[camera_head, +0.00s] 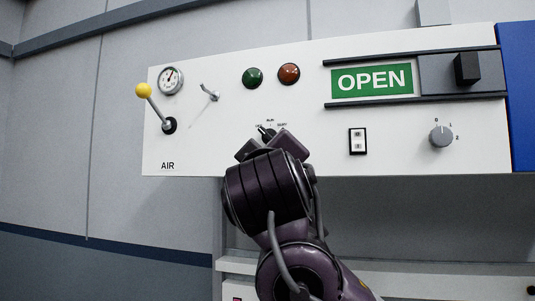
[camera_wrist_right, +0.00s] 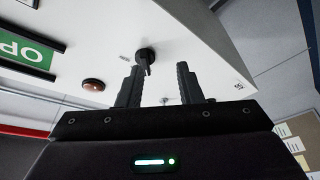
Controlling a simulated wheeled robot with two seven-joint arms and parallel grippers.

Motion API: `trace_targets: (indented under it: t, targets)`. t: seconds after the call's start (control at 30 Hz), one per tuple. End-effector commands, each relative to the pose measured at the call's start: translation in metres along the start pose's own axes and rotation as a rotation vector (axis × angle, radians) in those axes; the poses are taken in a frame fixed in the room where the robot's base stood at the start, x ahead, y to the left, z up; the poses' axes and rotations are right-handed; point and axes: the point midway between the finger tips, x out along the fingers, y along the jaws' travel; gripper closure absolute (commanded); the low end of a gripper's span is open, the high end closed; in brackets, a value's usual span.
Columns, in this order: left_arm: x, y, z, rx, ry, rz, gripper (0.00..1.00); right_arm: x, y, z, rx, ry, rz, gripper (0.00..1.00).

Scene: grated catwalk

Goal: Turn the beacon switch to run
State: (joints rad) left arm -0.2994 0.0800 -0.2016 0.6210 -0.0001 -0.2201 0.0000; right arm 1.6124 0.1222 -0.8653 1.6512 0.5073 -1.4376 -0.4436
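The black rotary switch (camera_head: 266,132) is on the white panel, under small labels of which RUN and START can be read. Its handle seems to point up-left, toward the left-hand label, but its lower part is hidden by my gripper. My right gripper (camera_head: 270,145) is just below and in front of it. In the right wrist view the switch (camera_wrist_right: 146,57) shows beyond the fingertips, nearer the left finger. My right gripper (camera_wrist_right: 159,72) is open, with nothing between its fingers. My left gripper is in neither view.
The white panel (camera_head: 225,125) also bears a yellow-knobbed lever (camera_head: 144,91), a gauge (camera_head: 171,80), a metal toggle (camera_head: 210,92), a green lamp (camera_head: 252,77), a red-brown lamp (camera_head: 289,74), an OPEN sign (camera_head: 371,80), a small rocker switch (camera_head: 357,141) and a grey numbered knob (camera_head: 441,136).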

Motion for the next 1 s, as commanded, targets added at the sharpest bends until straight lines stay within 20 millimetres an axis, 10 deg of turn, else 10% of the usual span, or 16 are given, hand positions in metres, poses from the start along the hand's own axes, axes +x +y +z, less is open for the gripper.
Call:
trace_targets:
  t: [1.0]
  targets:
    - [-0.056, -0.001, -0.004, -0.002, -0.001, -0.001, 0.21, 0.07, 0.024, -0.023, -0.021, 0.027, 0.051, 0.67]
